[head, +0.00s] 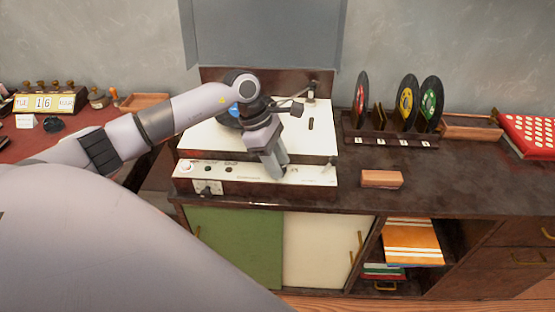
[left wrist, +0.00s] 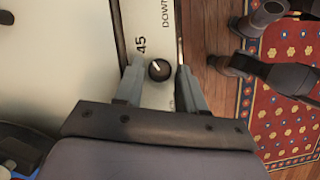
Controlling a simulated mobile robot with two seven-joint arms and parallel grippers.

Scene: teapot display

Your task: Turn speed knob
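The speed knob (left wrist: 159,69) is a small round black knob with a light pointer line, next to the printed "45" on the pale front panel (head: 255,178) of the record player. My left gripper (head: 276,174) reaches down to this panel and hides the knob in the head view. In the left wrist view its two fingers (left wrist: 161,72) are open on either side of the knob, with a small gap showing at each side. Whether the fingertips are at knob height is hard to tell. My right gripper is not in view.
The record player's white top (head: 310,135) lies behind the panel, under a raised grey lid (head: 265,35). Other small knobs (head: 228,169) sit left on the panel. A record rack (head: 390,135) and a brown block (head: 381,179) stand to the right on the dark cabinet top.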

